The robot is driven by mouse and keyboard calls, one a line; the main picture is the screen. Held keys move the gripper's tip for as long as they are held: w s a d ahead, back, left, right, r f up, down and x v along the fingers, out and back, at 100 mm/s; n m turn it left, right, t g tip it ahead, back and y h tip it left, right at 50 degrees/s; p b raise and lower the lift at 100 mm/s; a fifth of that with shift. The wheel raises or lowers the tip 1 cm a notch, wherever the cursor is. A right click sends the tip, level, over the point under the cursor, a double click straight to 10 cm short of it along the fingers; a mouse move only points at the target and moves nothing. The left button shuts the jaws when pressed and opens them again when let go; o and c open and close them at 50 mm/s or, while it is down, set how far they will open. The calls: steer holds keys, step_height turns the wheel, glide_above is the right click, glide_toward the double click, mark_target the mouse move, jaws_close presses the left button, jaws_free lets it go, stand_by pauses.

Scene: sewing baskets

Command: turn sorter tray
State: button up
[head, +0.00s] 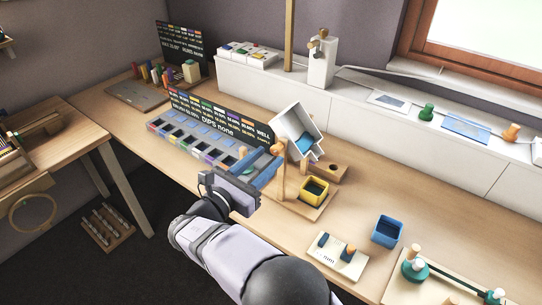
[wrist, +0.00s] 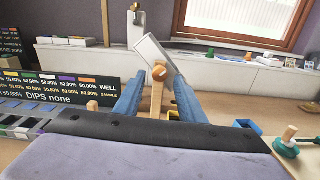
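The white sorter tray (head: 292,120) hangs tilted beside an upright wooden post (head: 282,182), with blue matter in its lower part. A round wooden knob (head: 278,149) is at the post's top, in front of the tray. In the wrist view the tilted tray (wrist: 151,50) stands behind the knob (wrist: 159,73). My gripper (wrist: 158,82) is open, its blue fingers on either side of the knob and post with gaps showing. In the head view my gripper (head: 264,164) reaches the knob from the lower left. Whether the fingertips reach past the knob is unclear.
A yellow bin (head: 315,190) stands below the tray on a wooden base. A compartment rack with a dark sign (head: 218,118) is left of my gripper. Bare table lies between.

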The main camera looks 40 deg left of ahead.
steer(key=shift+s, duration=1.95)
